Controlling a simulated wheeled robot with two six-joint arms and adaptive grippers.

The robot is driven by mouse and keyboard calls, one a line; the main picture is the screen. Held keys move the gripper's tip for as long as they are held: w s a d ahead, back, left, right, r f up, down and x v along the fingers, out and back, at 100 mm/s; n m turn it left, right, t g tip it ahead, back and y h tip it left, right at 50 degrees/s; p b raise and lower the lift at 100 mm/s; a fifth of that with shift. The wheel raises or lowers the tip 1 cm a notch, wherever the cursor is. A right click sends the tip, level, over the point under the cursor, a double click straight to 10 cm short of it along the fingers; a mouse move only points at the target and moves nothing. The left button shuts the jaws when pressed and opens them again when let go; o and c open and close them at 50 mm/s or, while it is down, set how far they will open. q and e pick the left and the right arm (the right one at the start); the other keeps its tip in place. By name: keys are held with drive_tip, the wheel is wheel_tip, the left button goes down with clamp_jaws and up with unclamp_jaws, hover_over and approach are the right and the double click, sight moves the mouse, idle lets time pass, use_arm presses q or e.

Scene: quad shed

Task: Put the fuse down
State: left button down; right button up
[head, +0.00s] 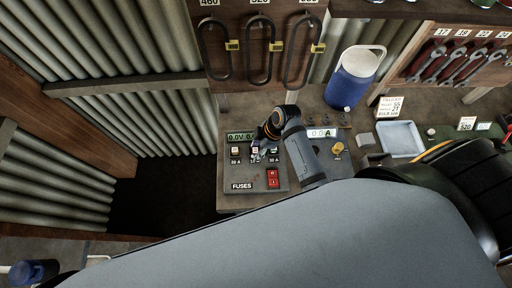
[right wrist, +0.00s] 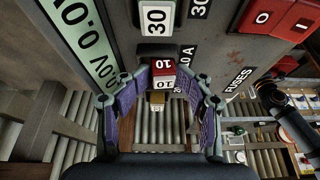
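The fuse panel (head: 237,178) is on the bench, with a row of fuse places labelled in amps. A red fuse marked 10 (right wrist: 163,72) is in the right wrist view, beside the 10 A label. My right gripper (right wrist: 163,85) is open, its fingers on either side of the red fuse with visible gaps. I cannot tell whether the fuse is fully seated. In the head view my right gripper (head: 258,148) is over the fuse row and partly hides it. A fuse marked 30 (right wrist: 157,17) and a tan fuse (right wrist: 157,97) flank the red one. My left gripper is not in view.
A blue and white jug (head: 353,80) and a pale tray (head: 400,138) stand to the right. Belts (head: 261,55) hang behind. Dark open floor lies left of the panel.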

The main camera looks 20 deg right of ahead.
drive_tip(key=shift+w+d+r, duration=0.1)
drive_tip(key=shift+w+r, duration=0.05)
drive_tip(key=shift+r, duration=0.15)
drive_tip(key=b+v, duration=0.3)
drive_tip(key=v, duration=0.9)
drive_tip(key=shift+r, duration=0.3)
